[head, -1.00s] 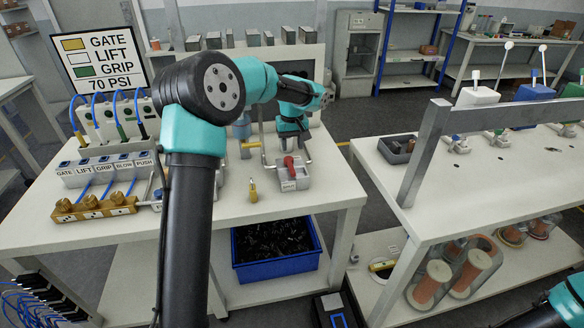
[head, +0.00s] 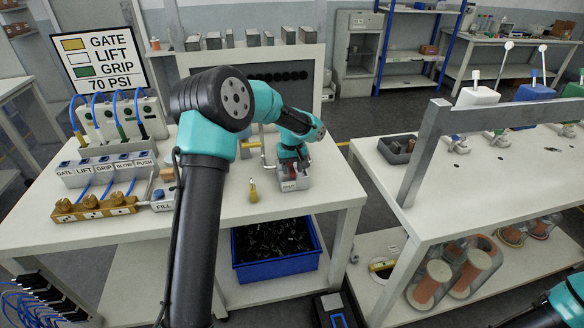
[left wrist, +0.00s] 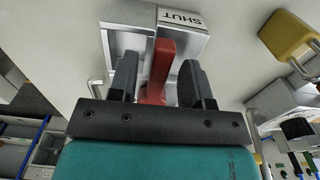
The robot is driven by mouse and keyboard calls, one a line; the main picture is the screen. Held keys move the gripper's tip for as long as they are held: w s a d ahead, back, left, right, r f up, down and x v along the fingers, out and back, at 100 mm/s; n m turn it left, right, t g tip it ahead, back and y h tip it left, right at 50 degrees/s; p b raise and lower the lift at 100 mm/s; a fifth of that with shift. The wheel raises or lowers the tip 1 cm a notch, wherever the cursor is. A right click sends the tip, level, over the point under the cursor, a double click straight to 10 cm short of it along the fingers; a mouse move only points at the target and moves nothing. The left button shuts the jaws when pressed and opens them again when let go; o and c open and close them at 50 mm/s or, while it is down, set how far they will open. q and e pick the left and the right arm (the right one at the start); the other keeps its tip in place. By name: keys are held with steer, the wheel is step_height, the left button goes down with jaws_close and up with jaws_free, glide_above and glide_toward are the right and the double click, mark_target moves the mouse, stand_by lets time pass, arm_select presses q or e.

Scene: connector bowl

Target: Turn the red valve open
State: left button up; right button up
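The red valve handle (left wrist: 160,68) stands out from a grey block (left wrist: 118,42) with a label reading SHUT, in the left wrist view. In the head view the valve block (head: 296,184) sits on the left table near its right side, the handle mostly hidden by my gripper. My left gripper (left wrist: 160,82) is open, with one dark finger on each side of the red handle. Gaps show beside the handle, so the fingers do not look closed on it. My right gripper is out of view; only a bit of my right arm shows at the lower right corner.
A labelled switch box (head: 105,168) and brass fittings (head: 95,207) stand further left. A blue bin (head: 275,250) sits below the table. A grey post (head: 425,150) rises on the right table.

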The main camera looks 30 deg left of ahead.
arm_select(q)
jaws_close()
stand_by(0.5)
